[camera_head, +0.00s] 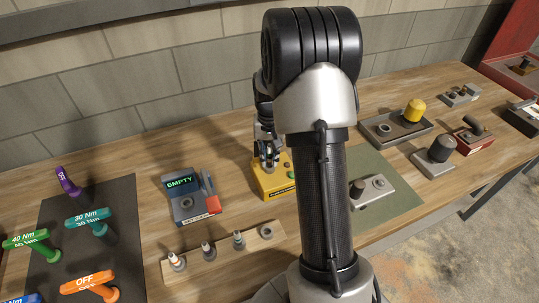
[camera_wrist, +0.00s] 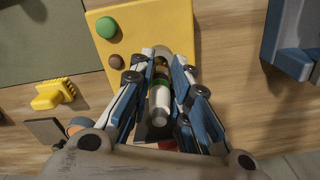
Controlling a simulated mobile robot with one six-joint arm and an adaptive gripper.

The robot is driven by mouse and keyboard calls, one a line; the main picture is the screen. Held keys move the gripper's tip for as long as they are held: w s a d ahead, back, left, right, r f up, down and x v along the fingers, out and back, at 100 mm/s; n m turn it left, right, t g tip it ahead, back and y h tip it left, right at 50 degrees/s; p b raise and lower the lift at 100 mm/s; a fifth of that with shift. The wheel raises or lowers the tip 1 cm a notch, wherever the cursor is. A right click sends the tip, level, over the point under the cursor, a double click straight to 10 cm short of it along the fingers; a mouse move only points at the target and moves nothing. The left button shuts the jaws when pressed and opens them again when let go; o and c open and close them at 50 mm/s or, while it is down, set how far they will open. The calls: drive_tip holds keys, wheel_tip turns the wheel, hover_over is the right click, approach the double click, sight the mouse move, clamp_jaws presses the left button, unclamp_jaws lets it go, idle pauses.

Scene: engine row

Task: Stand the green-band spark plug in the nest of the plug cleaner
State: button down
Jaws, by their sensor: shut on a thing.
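My gripper (camera_wrist: 160,100) is shut on the green-band spark plug (camera_wrist: 160,106), which has a white body and a green ring. In the wrist view the plug lies between the fingers, over a yellow box (camera_wrist: 118,38) with a green and a brown button. In the head view my gripper (camera_head: 268,155) is at the yellow box (camera_head: 285,186), and my arm partly covers the box. I cannot read its label. I cannot tell whether the plug's far end touches the box. A grey device (camera_head: 174,207) with an "EMPTY" display and a round socket stands to the left.
A wooden rack (camera_head: 222,254) in front holds several upright plugs. Coloured torque handles (camera_head: 88,221) stand on a dark mat at left. A green mat (camera_head: 393,172) with a metal block (camera_head: 372,191) lies right of my arm, with trays beyond. A brick wall is behind.

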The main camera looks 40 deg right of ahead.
drive_tip(key=shift+f+b, duration=0.8)
drive_tip(key=shift+f, duration=0.5)
drive_tip(key=c, duration=1.4)
unclamp_jaws()
drive_tip(key=shift+c, duration=0.2)
wheel_tip(320, 180, up, 12)
drive_tip(key=shift+r, duration=0.1)
